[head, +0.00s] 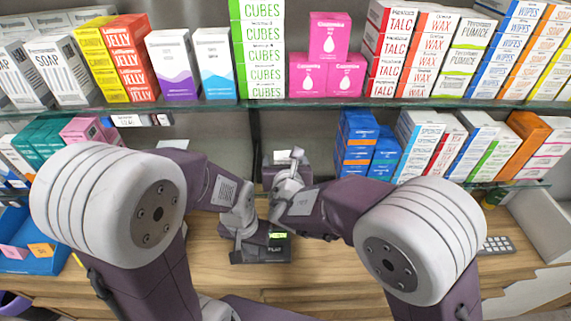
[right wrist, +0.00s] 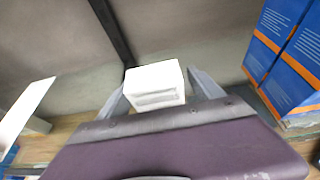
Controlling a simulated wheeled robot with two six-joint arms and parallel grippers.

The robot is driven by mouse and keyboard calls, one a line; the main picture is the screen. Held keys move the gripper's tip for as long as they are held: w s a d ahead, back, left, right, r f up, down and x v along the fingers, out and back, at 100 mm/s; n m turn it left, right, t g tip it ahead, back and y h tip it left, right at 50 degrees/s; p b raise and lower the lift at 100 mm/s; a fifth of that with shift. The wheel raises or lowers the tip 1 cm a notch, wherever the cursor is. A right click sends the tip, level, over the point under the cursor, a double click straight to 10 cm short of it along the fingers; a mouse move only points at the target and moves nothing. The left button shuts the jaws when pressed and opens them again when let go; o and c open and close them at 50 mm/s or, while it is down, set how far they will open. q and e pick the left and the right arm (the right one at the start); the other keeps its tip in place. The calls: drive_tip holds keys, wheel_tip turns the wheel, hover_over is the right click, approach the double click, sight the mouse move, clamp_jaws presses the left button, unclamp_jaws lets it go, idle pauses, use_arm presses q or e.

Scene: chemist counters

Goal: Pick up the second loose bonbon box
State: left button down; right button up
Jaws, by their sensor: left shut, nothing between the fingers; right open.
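A small white box, which I take for the bonbon box (right wrist: 162,84), stands straight ahead in the right wrist view; its print is unreadable. In the head view its pale top (head: 283,157) shows on the lower shelf level. My right gripper (right wrist: 156,92) is open, with its two grey fingers on either side of the box; whether they touch it I cannot tell. My left gripper (head: 268,236) is shut and empty, low over the counter by a dark device, partly hidden by its own wrist.
Blue boxes (head: 360,140) stand right of the white box, also close in the right wrist view (right wrist: 285,60). The shelf (head: 270,103) above carries pink, green and other boxes. A blue tray (head: 30,262) lies left on the wooden counter (head: 380,275). A keypad (head: 496,245) lies right.

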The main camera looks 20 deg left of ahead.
sight(285, 152)
drive_tip(key=shift+w+a+f, duration=0.2)
drive_tip(key=shift+w+a, duration=0.05)
drive_tip(key=shift+w, duration=0.1)
drive_tip(key=shift+c, duration=0.5)
drive_tip(key=shift+s+d, duration=0.1)
drive_tip(key=shift+d, duration=0.05)
drive_tip(key=c, duration=1.3)
drive_tip(key=shift+r, duration=0.15)
drive_tip(key=shift+r, duration=0.3)
wheel_tip(285, 152, up, 3)
drive_tip(key=s+d+r, duration=0.2)
drive_tip(key=s, duration=0.1)
drive_tip(key=s+d+r, duration=0.2)
drive_tip(key=s, duration=0.1)
drive_tip(key=s+d+r, duration=0.2)
drive_tip(key=s+r, duration=0.1)
drive_tip(key=shift+s+d+r, duration=0.1)
drive_tip(key=shift+s+d, duration=0.05)
drive_tip(key=shift+s, duration=0.2)
